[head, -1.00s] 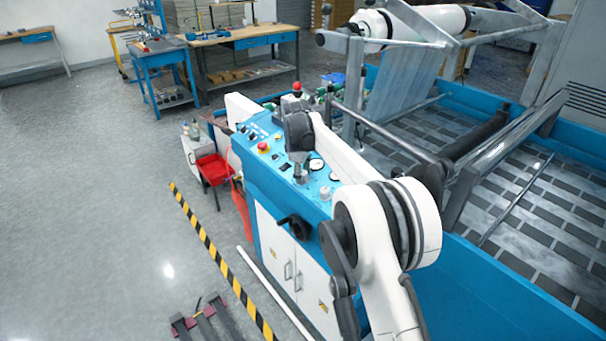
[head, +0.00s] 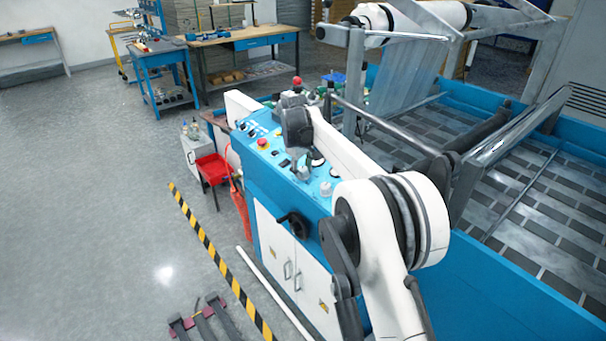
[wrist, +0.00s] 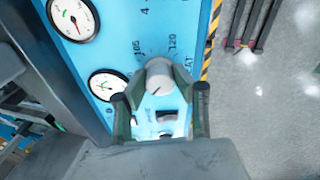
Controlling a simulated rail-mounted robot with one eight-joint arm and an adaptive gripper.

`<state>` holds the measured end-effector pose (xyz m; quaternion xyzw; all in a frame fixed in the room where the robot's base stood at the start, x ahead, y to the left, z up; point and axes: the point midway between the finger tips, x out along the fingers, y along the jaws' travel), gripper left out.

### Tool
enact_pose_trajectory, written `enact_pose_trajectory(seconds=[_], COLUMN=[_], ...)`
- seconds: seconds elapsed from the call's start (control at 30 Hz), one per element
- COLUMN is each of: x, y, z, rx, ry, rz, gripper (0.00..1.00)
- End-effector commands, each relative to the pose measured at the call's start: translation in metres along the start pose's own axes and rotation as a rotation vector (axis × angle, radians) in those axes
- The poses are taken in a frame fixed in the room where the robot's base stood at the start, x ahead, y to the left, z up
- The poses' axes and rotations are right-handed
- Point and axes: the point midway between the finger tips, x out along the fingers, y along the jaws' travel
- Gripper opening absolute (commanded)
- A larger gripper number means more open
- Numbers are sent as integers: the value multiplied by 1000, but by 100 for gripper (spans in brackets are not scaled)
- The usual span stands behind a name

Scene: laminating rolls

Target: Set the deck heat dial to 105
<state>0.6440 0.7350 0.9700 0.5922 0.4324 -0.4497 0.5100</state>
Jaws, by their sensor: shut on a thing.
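The deck heat dial (wrist: 159,76) is a grey round knob on the blue control panel (wrist: 122,20) in the wrist view. Printed numbers 105 and 120 stand above it, 105 to the upper left and 120 to the upper right. A small pale mark shows on the knob's lower part; I cannot tell surely which number it indicates. My gripper (wrist: 161,94) has one dark finger on each side of the knob and is shut on it. In the head view my gripper (head: 302,172) reaches down to the panel and hides the dial.
Two white gauges, one upper (wrist: 73,17) and one lower (wrist: 107,85), sit left of the dial. A dark switch (wrist: 167,116) lies just below it. The floor at left is mostly clear.

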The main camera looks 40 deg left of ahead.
Motion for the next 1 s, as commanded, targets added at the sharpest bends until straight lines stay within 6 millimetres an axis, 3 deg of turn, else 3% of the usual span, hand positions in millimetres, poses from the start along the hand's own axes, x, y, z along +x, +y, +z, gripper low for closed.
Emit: enact_pose_trajectory(seconds=[1.0], x=[0], y=[-1], z=[0], rx=[960], ry=[0], rz=[100], gripper=[0])
